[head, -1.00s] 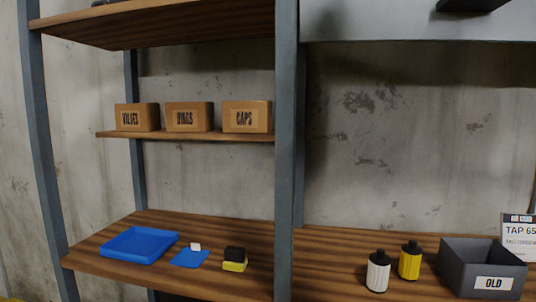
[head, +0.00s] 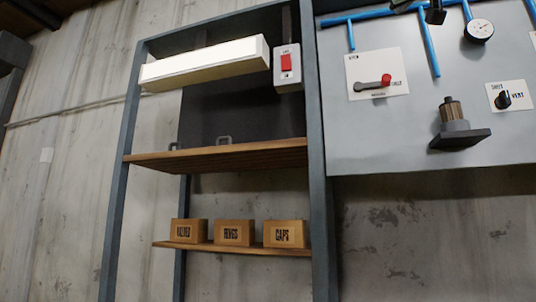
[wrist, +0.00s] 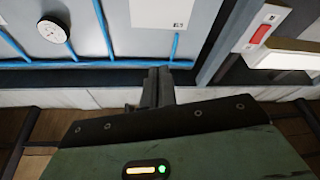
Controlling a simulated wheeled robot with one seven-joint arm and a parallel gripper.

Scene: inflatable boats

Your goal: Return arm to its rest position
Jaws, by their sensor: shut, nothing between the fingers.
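My gripper (wrist: 158,72) shows in the wrist view, with its two dark fingers together and nothing visible between them. The fingers point toward a grey panel (wrist: 105,22) with blue pipes (wrist: 100,64), which appears upside down there. I cannot tell exactly how far the fingertips are from the pipes.
The head view shows the grey panel (head: 410,135) with a gauge (head: 479,30), a red-handled lever (head: 385,80) and a filter on a bracket (head: 458,140). A red switch (head: 287,63) sits beside a lit lamp (head: 205,63). Labelled boxes (head: 233,232) stand on a small shelf.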

